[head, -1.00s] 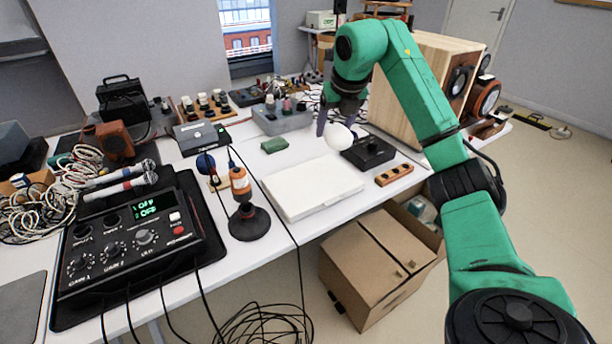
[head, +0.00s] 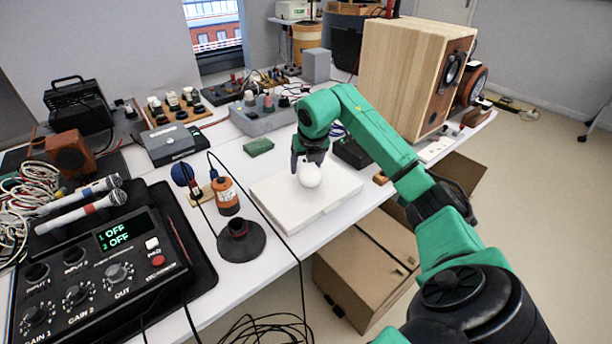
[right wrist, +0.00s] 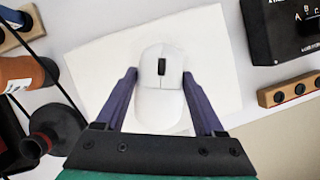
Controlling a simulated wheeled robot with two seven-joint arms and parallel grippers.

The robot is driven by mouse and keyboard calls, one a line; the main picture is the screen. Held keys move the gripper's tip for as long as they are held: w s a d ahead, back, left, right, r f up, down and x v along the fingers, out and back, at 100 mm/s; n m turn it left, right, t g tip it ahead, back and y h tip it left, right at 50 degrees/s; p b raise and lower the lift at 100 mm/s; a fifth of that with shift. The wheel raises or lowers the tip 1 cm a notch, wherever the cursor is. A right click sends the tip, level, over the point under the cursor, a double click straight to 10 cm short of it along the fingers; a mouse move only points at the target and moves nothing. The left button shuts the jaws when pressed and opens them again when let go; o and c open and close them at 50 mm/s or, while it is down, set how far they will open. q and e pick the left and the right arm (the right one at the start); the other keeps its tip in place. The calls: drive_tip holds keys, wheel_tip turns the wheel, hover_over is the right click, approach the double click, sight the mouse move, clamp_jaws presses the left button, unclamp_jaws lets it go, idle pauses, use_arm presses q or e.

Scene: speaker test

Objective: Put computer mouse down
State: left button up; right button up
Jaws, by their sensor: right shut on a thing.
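The white computer mouse (head: 309,175) is held by my right gripper (head: 307,160) over a flat white box (head: 275,205) on the table. In the right wrist view the mouse (right wrist: 160,85) sits between the two purple fingers of the gripper (right wrist: 160,80), which are shut on its sides. The white box (right wrist: 85,50) lies below it in that view. I cannot tell whether the mouse touches the box top. My left gripper is not in view.
A black box (head: 352,152) stands just right of the white box. A green block (head: 258,147) lies behind it. An orange spool (head: 227,197) and a dark round stand (head: 240,240) are to the left. A large wooden speaker (head: 405,75) stands at the back right.

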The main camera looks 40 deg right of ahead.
sight(306, 174)
wheel_tip(306, 174, down, 3)
drive_tip(key=shift+f, duration=0.1)
drive_tip(key=o, duration=1.4)
drive_tip(key=v, duration=1.2)
